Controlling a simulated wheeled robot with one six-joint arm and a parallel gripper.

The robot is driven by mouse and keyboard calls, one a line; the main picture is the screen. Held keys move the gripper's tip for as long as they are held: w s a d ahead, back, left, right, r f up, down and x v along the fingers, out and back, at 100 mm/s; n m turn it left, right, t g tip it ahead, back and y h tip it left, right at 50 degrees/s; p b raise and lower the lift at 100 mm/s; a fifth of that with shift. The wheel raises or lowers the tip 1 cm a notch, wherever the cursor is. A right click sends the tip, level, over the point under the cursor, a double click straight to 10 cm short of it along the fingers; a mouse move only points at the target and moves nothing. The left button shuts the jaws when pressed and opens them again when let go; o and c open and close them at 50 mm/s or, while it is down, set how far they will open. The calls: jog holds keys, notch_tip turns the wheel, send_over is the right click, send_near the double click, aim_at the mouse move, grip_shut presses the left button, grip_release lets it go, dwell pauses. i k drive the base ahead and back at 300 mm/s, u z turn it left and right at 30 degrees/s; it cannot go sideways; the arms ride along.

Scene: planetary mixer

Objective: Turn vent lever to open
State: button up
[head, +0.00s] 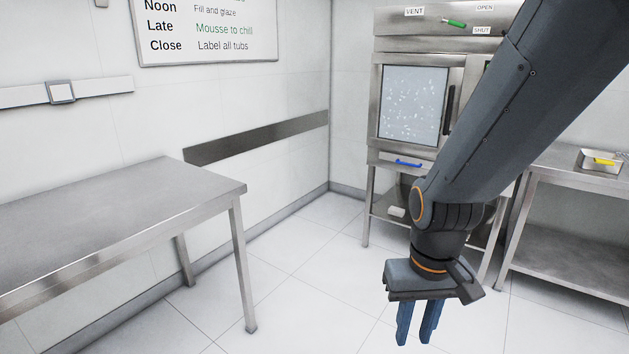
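The vent lever (454,23) is a small green handle on the steel top panel of the oven-like cabinet (392,44). It slants slightly down to the right. A VENT label (414,12) is to its left; an OPEN label (484,8) is at upper right and a SHUT label (482,31) at lower right. The lever's tip points nearer the SHUT label. My gripper (415,335) points down over the floor, in front of and well below the lever, apart from it. Its two blue fingers show a narrow gap with nothing between them.
A steel table (130,215) stands at left. A steel bench (580,180) at right holds a small tray (588,167) with a yellow item (605,161). The cabinet has a glass door and a blue handle (409,163) below. The floor (310,290) between is clear. My arm hides the cabinet's right side.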

aim_at(452, 23)
jog(key=u, duration=0.2)
jog(key=i, duration=2.4)
jog(key=z, duration=0.85)
jog(key=i, duration=1.4)
jog(key=z, duration=0.7)
